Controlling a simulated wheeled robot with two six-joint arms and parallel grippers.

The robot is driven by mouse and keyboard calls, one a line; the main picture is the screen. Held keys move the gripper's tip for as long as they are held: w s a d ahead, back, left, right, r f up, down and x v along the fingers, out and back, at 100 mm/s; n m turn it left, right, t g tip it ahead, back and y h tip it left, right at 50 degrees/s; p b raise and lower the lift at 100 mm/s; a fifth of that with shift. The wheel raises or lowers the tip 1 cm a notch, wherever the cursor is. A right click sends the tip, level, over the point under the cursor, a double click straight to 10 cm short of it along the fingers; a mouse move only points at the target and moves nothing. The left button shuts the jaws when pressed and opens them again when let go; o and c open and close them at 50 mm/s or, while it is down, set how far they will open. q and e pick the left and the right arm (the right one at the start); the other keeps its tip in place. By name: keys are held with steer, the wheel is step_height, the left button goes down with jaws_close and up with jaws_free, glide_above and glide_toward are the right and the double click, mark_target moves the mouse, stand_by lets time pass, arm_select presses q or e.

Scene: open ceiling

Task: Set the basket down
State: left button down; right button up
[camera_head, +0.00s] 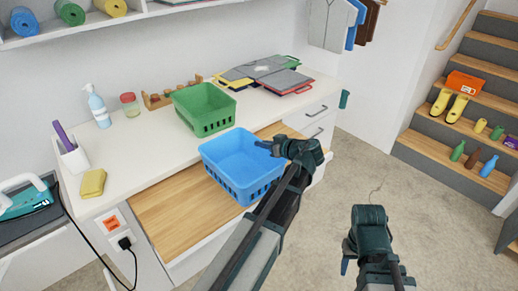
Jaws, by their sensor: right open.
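The blue basket (236,172) is upright over the pull-out wooden board (165,214) at the front of the counter. I cannot tell whether its base touches the board. My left gripper (266,146) is at the basket's right rim and appears shut on it; its wrist partly hides the fingers. A green basket (204,108) stands on the white counter (135,150) just behind the blue one. My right gripper (347,264) is open and empty, low at the right over the floor, apart from the counter.
The left part of the wooden board is bare. Stairs (450,152) with shoes and bottles are at right.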

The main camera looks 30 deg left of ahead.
arm_select(q)
steer(key=shift+f, duration=0.3)
steer(key=shift+r, duration=0.1)
steer(key=shift+d, duration=0.1)
arm_select(e)
steer(key=shift+f, duration=0.2)
arm_select(q)
steer(key=shift+f, duration=0.2)
steer(key=c, duration=1)
jaws_free()
steer(key=shift+r, duration=0.1)
steer(key=shift+c, duration=0.2)
arm_select(e)
steer(key=shift+a+f, duration=0.1)
